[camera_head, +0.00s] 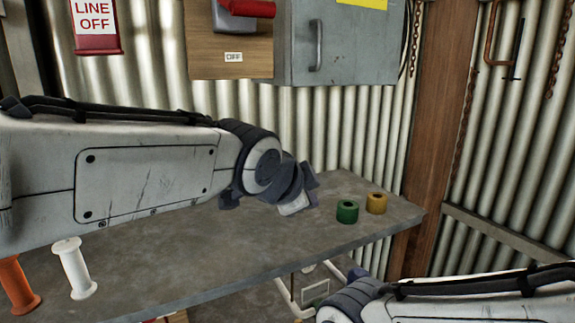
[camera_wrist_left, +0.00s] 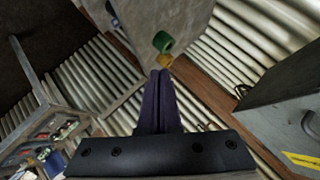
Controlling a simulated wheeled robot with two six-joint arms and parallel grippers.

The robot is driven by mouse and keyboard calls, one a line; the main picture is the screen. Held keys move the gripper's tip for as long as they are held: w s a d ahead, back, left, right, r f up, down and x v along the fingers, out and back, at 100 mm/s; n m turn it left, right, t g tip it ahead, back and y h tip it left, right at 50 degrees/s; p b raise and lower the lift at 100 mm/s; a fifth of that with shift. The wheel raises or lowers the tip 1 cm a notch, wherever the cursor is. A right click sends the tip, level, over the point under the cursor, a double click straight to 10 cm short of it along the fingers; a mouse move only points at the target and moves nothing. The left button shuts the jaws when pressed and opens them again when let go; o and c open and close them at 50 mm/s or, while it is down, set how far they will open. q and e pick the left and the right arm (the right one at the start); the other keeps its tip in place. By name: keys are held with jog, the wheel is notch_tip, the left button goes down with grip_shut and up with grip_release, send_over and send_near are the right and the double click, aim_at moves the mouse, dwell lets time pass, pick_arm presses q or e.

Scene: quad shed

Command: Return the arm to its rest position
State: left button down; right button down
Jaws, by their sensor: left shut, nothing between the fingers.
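My left arm (camera_head: 140,170) comes in from the left over the grey bench and ends in the left gripper (camera_head: 290,195). The gripper is mostly hidden behind its own wrist in the head view. In the left wrist view, the left gripper (camera_wrist_left: 160,78) shows its two dark fingers pressed together with nothing between them. The right arm (camera_head: 460,300) shows at the lower right of the head view, and its gripper is out of the frame.
On the bench (camera_head: 240,255) stand a green roll (camera_head: 347,211), a yellow roll (camera_head: 376,203), a white spool (camera_head: 74,268) and an orange spool (camera_head: 17,285). Behind are a grey cabinet (camera_head: 350,50), a wooden switch board (camera_head: 225,55) and a "LINE OFF" sign (camera_head: 95,25).

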pick_arm(q)
jog(key=s+a+f+n+g+y+b, duration=0.1)
jog(key=s+a+f+n+g, duration=0.2)
jog(key=s+f, duration=0.5)
jog(key=s+a+f+n+g+y+b, duration=0.1)
jog(key=s+a+f+n+g, duration=0.1)
jog(key=s+f, duration=0.6)
jog(key=s+a+f+n+g+y+b, duration=0.1)
jog(key=s+a+f+n+g+y, duration=0.1)
jog(key=s+f, duration=0.7)
jog(key=a+f+n+g, duration=0.1)
jog(key=g, duration=0.1)
jog(key=shift+a+n+g, duration=0.3)
